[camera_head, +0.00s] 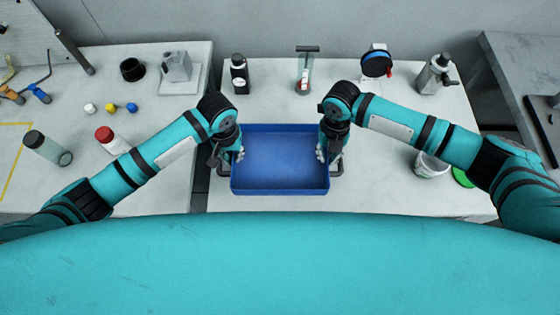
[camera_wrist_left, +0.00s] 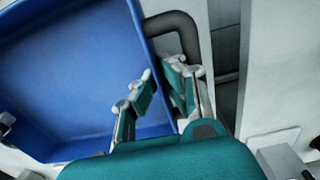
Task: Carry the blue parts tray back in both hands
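The blue parts tray (camera_head: 280,189) is empty and level, in the middle of the head view; I cannot tell whether it touches the table. It has a dark handle on each short side. My left gripper (camera_head: 232,156) is at its left wall. In the left wrist view its fingers (camera_wrist_left: 158,82) close in on the wall from both sides, beside the dark handle (camera_wrist_left: 178,22), with the tray floor (camera_wrist_left: 70,75) to the left. My right gripper (camera_head: 328,155) straddles the right wall the same way, seen only from above; its fingertips are partly hidden.
Behind the tray stand a dark bottle (camera_head: 239,76), a clear dispenser (camera_head: 304,75), a blue-black reel (camera_head: 376,63) and a grey pump bottle (camera_head: 434,74). A white tub (camera_head: 430,166) is under my right forearm. A gap separates the left table (camera_head: 100,185) from the tray's table.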

